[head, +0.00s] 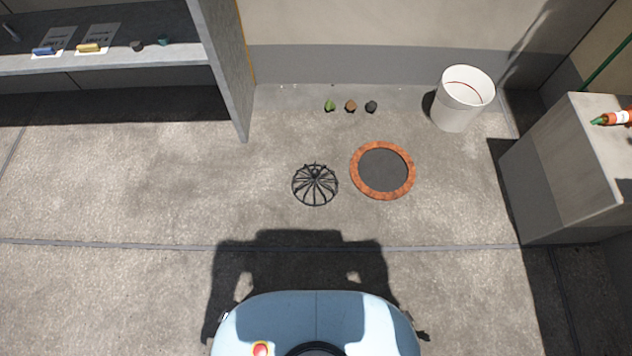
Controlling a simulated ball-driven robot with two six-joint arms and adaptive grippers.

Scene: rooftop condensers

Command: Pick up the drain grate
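The drain grate (315,185) is a black, domed, round wire grate. It lies on the concrete floor near the middle of the head view, just left of a round drain opening (382,170) with an orange-brown rim and a dark grey inside. The grate and the rim are close but apart. Neither of my grippers shows in the head view; only small dark parts show at both sides of my light blue body at the bottom.
A white bucket (455,105) stands at the back right. A leaf (330,105), a brown lump (351,106) and a dark lump (371,107) lie by the wall. A grey shelf (222,65) stands left, a cabinet (565,165) right. Floor around the grate is clear.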

